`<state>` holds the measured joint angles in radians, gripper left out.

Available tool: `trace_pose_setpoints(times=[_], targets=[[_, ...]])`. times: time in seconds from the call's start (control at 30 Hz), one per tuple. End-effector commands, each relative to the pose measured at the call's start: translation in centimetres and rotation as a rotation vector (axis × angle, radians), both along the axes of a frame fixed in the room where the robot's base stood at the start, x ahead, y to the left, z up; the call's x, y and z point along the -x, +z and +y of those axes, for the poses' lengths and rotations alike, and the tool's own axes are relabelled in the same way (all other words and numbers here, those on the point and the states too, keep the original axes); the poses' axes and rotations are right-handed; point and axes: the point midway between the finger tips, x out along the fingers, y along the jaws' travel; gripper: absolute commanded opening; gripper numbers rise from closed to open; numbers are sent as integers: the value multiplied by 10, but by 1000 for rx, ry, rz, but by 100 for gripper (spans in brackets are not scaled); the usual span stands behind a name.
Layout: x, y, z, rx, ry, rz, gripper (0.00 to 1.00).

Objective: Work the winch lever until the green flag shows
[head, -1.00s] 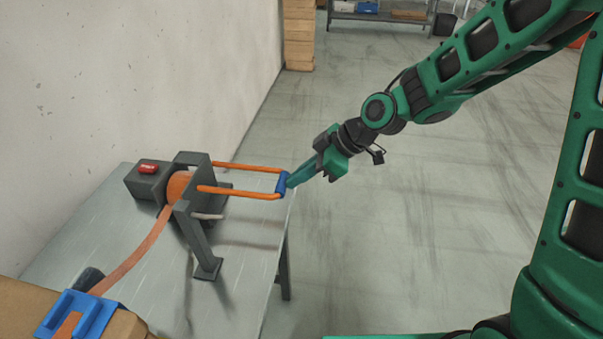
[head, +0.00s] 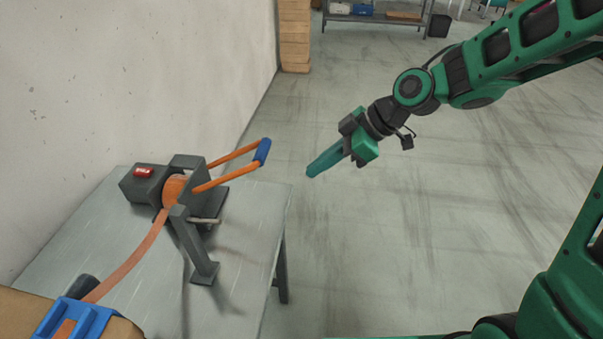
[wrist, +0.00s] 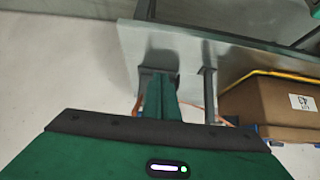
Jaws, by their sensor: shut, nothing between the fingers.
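The winch (head: 176,190) stands on the grey metal table in the head view, with an orange strap (head: 135,258) running from its drum toward the lower left. Its orange lever (head: 228,181) points right and tilts upward, ending in a blue grip (head: 262,152). A red flag or tag (head: 143,172) shows on the grey box of the winch; no green flag shows. My gripper (head: 310,173) is shut and empty, to the right of the blue grip and apart from it. In the wrist view my gripper's fingers (wrist: 160,98) hide most of the winch.
The table (head: 110,210) stands beside the wall on the left. A cardboard box (head: 118,331) with a blue corner piece (head: 75,320) is at the lower left; the box also shows in the wrist view (wrist: 262,108). The floor right of the table is clear.

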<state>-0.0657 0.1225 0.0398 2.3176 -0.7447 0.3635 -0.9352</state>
Motion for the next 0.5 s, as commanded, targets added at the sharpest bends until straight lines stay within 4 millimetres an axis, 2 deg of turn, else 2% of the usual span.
trace_pose_setpoints(times=[0.03, 0.2, 0.5], targets=[[0, 5, -10, -2, -4, -3, 0], [4, 17, -34, -1, -2, -4, 0], [7, 24, -49, -2, 2, -4, 0]])
